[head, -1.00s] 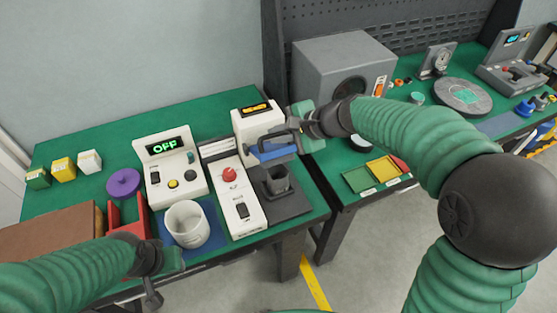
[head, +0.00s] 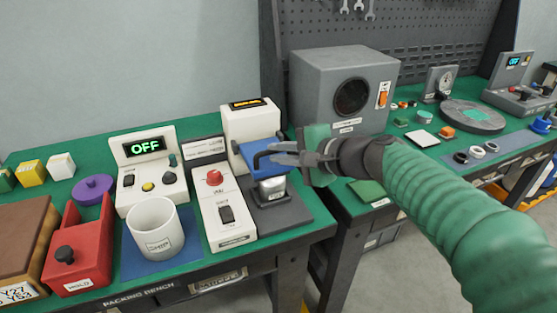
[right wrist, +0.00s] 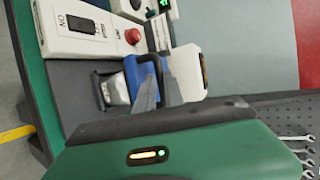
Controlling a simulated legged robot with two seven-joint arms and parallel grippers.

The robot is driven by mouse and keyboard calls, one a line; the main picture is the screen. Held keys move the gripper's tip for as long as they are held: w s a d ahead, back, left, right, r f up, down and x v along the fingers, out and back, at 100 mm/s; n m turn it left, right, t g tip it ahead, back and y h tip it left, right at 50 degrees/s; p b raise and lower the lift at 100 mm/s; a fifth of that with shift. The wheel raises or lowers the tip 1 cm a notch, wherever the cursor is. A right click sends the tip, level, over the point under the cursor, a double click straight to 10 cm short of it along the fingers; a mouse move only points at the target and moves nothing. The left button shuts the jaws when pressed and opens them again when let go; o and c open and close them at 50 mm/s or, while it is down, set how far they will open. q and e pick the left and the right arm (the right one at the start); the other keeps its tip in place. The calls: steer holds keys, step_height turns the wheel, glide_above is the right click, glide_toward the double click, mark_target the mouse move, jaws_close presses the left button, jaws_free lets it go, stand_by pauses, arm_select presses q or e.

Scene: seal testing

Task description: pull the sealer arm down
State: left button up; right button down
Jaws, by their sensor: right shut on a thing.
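The sealer has a white tower (head: 250,122) with an orange display, a blue arm (head: 262,156) and a dark grey base (head: 283,217). A silvery cup (head: 272,190) stands on the base under the blue arm. The arm looks close to level, its underside at or just above the cup; I cannot tell if they touch. My right gripper (head: 275,158) is shut on the arm's dark handle at its front. In the right wrist view, the blue arm (right wrist: 146,72) and the cup (right wrist: 116,89) show behind the fingers. My left gripper is out of view.
A white control box with a red button (head: 214,178) stands left of the sealer. Further left are a white mug (head: 156,228), an OFF display unit (head: 150,165) and a red bin (head: 78,250). A large grey speaker-like box (head: 342,85) stands behind my right gripper.

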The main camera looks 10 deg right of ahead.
steer(key=shift+s+d+f, duration=0.1)
steer(key=shift+s+f, duration=0.05)
steer(key=shift+f, duration=0.6)
steer(key=c, duration=1.5)
jaws_free()
steer(key=shift+d, duration=0.1)
steer(key=shift+o, duration=0.2)
steer(key=p+v, duration=0.3)
steer(key=v, duration=1.4)
steer(key=shift+r, duration=0.25)
